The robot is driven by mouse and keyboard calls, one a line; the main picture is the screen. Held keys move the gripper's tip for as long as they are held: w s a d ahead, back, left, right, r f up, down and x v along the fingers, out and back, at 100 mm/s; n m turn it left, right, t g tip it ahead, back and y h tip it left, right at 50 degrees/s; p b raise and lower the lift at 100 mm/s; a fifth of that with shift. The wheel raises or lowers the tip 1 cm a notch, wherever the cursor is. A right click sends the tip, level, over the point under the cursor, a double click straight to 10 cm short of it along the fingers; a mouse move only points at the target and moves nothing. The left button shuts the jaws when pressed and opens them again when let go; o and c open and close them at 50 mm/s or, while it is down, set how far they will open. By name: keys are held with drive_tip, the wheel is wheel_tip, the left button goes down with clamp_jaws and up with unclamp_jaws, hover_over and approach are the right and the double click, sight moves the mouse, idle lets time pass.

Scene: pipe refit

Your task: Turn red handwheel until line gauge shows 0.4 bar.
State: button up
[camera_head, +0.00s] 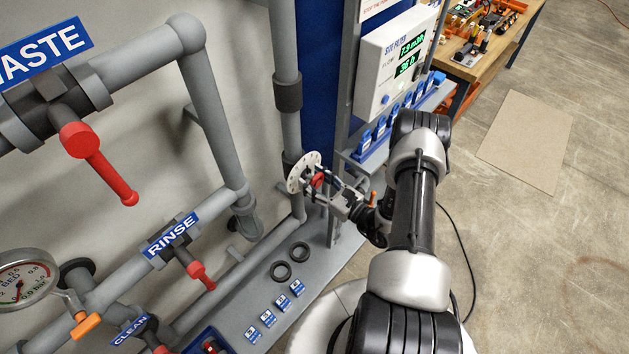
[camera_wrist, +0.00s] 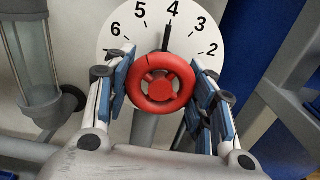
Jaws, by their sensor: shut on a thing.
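The red handwheel (camera_head: 317,180) sits in front of a round white dial plate (camera_head: 296,172) on the grey pipework. In the wrist view the handwheel (camera_wrist: 144,84) is centred between my gripper's blue-padded fingers (camera_wrist: 162,92), one on each side, and the gripper is shut on it. The dial behind (camera_wrist: 145,22) shows numbers 6 to 2, with a black pointer just left of upright numeral 4's right side, near 4. A round pressure gauge (camera_head: 28,280) with a "bar" scale is cut by the left edge in the head view; I cannot read its needle surely. No gauge marked "line" shows.
Red lever valves (camera_head: 97,165) stick out from the waste and rinse pipes at left. A white display box (camera_head: 393,72) and blue fittings are beyond my gripper. Two black rings (camera_head: 290,262) lie on the grey shelf. The floor at right is mostly clear.

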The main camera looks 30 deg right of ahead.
drive_tip(key=shift+f+m, duration=0.1)
drive_tip(key=shift+m, duration=1.6)
drive_tip(key=shift+a, duration=0.1)
drive_tip(key=o, duration=1.1)
drive_tip(key=shift+s, duration=0.1)
drive_tip(key=v, duration=1.2)
